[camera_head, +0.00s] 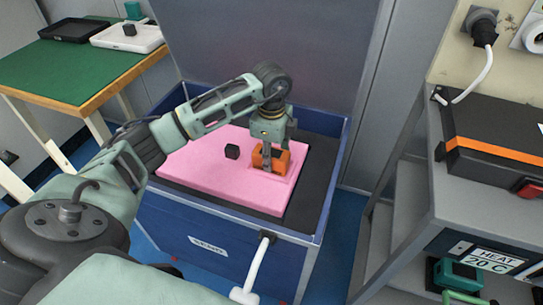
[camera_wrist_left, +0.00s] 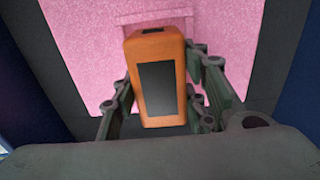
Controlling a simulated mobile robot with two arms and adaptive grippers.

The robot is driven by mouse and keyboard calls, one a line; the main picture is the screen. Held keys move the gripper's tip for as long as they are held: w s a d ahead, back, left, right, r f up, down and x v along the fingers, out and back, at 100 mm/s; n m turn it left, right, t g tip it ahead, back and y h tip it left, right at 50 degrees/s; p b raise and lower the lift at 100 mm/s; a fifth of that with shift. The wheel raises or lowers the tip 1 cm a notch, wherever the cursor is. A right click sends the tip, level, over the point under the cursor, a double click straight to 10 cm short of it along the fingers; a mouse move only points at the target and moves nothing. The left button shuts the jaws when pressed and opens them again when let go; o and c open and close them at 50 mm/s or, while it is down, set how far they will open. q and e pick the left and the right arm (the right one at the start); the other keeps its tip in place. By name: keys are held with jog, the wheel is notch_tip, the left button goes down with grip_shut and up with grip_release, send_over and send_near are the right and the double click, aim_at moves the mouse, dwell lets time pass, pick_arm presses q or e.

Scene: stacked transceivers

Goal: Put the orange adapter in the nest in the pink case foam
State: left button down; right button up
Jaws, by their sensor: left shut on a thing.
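The orange adapter (camera_head: 275,160) has a dark panel on its face, seen in the left wrist view (camera_wrist_left: 158,62). My left gripper (camera_head: 266,162) points down and is shut on it, with fingers on both sides in the left wrist view (camera_wrist_left: 162,108). The pink case foam (camera_head: 205,177) lies in the blue case. The adapter is at the right part of the foam, over or at a rectangular outline, the nest (camera_head: 287,180). Part of the nest's edge shows beyond the adapter in the wrist view (camera_wrist_left: 150,18). Whether the adapter touches the foam I cannot tell. My right gripper is out of view.
A grey cart (camera_head: 425,205) with a black and orange box stands right. A green-topped table (camera_head: 65,70) with trays stands back left.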

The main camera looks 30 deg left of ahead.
aim_at(272, 153)
pick_arm(q)
jog(key=c, duration=1)
grip_release()
jog(key=shift+f, duration=0.1)
jog(key=shift+c, duration=0.2)
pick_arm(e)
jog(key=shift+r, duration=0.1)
pick_arm(q)
jog(key=shift+r, duration=0.45)
notch_tip(272, 153, up, 12)
jog(key=p, duration=0.2)
jog(key=shift+f, duration=0.25)
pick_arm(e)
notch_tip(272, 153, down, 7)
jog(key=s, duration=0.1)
